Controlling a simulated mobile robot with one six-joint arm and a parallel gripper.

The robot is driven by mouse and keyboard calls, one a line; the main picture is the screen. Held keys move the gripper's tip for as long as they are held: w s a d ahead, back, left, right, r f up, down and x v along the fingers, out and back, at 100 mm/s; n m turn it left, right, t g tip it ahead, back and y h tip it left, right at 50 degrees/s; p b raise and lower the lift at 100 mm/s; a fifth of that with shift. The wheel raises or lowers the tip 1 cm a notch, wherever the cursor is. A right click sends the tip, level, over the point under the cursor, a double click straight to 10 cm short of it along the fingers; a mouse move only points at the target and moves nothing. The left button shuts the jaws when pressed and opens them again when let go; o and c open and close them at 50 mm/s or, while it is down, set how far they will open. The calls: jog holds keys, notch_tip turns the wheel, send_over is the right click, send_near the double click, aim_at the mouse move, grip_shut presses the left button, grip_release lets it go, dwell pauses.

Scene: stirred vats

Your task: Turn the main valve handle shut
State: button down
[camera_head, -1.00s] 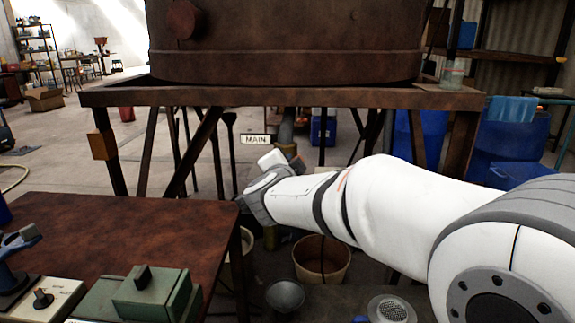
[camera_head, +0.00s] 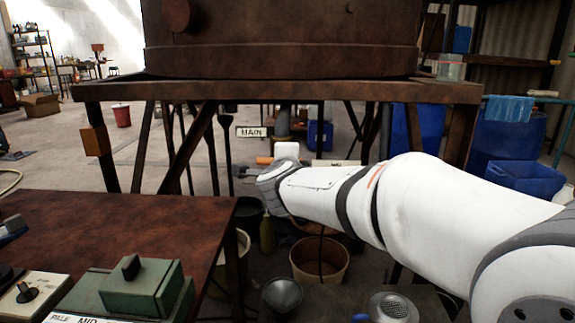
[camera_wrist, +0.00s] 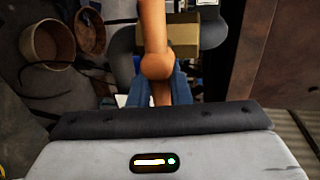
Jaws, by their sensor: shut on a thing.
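The main valve handle (camera_wrist: 153,45) is an orange bar with a rounded knob in the wrist view. It runs from the top of the picture down between the blue fingers of my gripper (camera_wrist: 161,88). My gripper is shut on it. A brass-coloured block (camera_wrist: 185,38) and dark grey pipework show behind the handle. In the head view a small bit of the orange handle (camera_head: 264,160) shows beside my wrist, below the white MAIN sign (camera_head: 251,131). My wrist hides most of the valve there, and how far the handle is turned cannot be told.
The rusty vat (camera_head: 285,30) stands on a brown frame (camera_head: 285,92), whose slanted legs flank my arm. A brown table (camera_head: 110,235) with a green box (camera_head: 142,290) is at the left. A bucket (camera_head: 320,262) and a funnel (camera_head: 283,296) sit below my arm.

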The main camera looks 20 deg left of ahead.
dwell(0.4)
jog(key=c, duration=1.4)
grip_release()
jog(key=p+v, duration=0.2)
jog(key=v, duration=0.5)
jog(key=shift+s+d+r, duration=0.1)
jog(key=shift+s, duration=0.25)
jog(key=shift+r, duration=0.1)
